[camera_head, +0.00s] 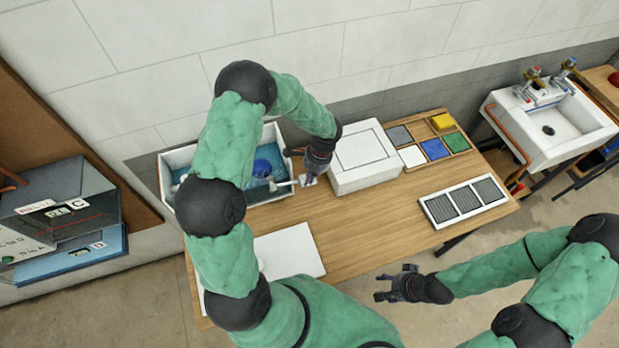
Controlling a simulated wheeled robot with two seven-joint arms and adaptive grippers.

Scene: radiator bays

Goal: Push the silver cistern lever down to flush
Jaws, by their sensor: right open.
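The cistern (168,178) is an open white box at the left end of the wooden table, with blue water and a blue float (262,168) inside. A small silver-white lever piece (308,181) shows at its right side, beside a pale rod lying across the water. My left gripper (311,172) points down right at this lever, between the cistern and a white lidded box; I cannot tell whether it touches the lever. Its fingers are too small and dark to read. My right gripper (388,285) is open and empty, in front of the table's front edge.
The white lidded box (362,152) stands close right of the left gripper. Coloured tiles in a wooden tray (433,140), a grille panel (464,202) and a white board (290,250) lie on the table. A sink (550,125) stands at right. The table's middle is clear.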

